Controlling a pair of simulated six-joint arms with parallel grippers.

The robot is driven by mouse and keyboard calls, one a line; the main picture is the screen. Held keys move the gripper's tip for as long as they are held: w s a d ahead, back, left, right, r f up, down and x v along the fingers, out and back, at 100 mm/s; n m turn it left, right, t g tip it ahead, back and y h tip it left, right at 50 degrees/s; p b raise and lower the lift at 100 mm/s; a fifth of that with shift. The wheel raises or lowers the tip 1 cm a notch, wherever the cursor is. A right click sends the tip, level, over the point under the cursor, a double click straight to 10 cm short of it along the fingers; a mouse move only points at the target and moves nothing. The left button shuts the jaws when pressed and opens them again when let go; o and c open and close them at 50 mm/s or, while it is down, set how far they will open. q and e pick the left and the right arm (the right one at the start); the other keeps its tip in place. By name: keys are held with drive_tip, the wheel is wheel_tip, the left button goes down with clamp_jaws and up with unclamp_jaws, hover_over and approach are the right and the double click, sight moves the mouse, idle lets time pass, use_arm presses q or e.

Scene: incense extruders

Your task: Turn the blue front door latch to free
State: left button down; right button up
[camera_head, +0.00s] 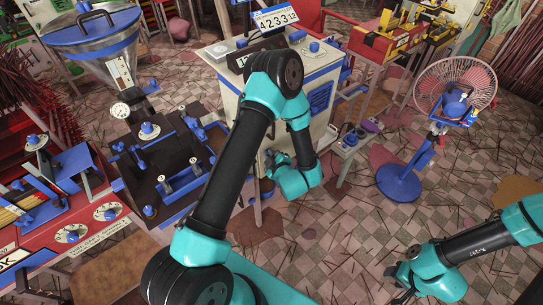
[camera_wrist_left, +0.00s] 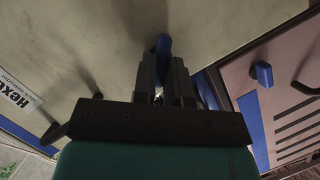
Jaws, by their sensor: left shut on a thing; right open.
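The blue front door latch (camera_wrist_left: 163,44) sits on a pale cabinet door (camera_wrist_left: 100,50) in the left wrist view. My left gripper (camera_wrist_left: 162,72) is shut on it, with a dark finger on either side; only its outer end shows past the fingertips. In the head view my left gripper (camera_head: 274,166) is at the front of the white cabinet (camera_head: 240,95), and my arm covers much of that front. I cannot make out the latch there. My right gripper (camera_head: 394,284) is open and empty, low on the right over the tiled floor.
A second blue knob (camera_wrist_left: 262,74) and a slotted panel are at the right in the left wrist view. In the head view a dark workbench (camera_head: 135,165) with blue fittings stands left of the cabinet.

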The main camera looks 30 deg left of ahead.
use_arm(q)
drive_tip(key=c, duration=1.2)
unclamp_jaws()
drive_tip(key=shift+o, duration=0.2)
drive_tip(key=v, duration=1.7)
drive_tip(key=shift+s, duration=0.15)
drive_tip(key=shift+d, duration=0.1)
